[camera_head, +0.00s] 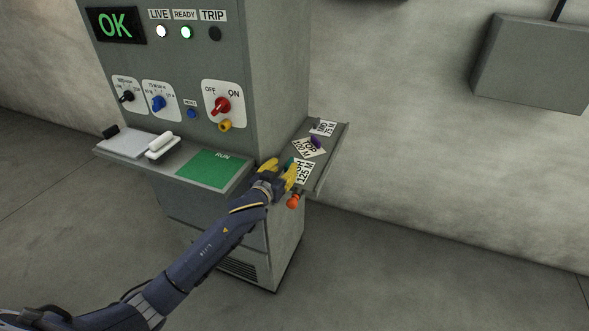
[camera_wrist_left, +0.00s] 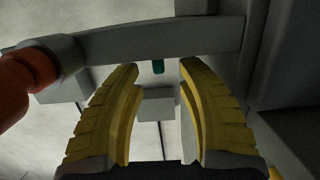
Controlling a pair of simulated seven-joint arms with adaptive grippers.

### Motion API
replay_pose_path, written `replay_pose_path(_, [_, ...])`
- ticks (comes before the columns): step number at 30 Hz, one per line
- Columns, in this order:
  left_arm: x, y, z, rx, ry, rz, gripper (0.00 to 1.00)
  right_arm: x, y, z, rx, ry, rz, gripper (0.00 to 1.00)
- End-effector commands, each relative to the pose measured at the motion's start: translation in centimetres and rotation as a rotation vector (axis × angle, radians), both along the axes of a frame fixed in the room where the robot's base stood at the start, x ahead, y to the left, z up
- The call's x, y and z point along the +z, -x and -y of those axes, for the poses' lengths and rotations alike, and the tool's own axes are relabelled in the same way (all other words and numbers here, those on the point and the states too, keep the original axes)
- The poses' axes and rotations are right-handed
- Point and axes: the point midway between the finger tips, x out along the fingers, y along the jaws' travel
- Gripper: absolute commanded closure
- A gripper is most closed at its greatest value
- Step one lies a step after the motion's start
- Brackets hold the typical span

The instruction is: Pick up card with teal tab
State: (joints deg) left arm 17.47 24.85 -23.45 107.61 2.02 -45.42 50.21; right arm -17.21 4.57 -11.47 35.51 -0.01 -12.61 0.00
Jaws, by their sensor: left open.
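The card with the teal tab (camera_head: 304,173) lies on the side shelf at the near end, marked 125 M. The gripper partly covers the card in the head view. My right gripper is not in view.
Two other cards lie farther along the side shelf (camera_head: 333,150): one with a purple tab (camera_head: 316,141) and one at the far end (camera_head: 323,128). An orange knob (camera_head: 293,202) sits below the shelf's near end. A green RUN mat (camera_head: 212,167) lies on the front ledge.

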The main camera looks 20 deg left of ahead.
Motion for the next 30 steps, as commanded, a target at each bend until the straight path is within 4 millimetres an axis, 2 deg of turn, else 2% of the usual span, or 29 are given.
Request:
replay_pose_path(4, [-0.2, -1.8, 0.2, 0.0, 0.0, 0.0, 0.62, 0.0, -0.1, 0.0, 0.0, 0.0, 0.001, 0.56])
replay_pose_path(9, [-0.4, -3.1, 0.4, 0.0, 0.0, 0.0, 0.62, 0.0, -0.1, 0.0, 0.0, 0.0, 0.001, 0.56])
replay_pose_path(18, [-0.5, -3.4, 0.4, 0.0, 0.001, 0.0, 0.62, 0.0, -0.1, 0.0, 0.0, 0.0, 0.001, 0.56])
replay_pose_path(19, [-0.5, -3.4, 0.4, 0.0, 0.001, 0.0, 0.59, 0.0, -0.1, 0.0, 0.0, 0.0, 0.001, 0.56])
replay_pose_path(30, [-0.5, -3.3, 0.4, 0.0, 0.001, 0.0, 1.0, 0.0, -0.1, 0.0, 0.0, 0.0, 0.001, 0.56])
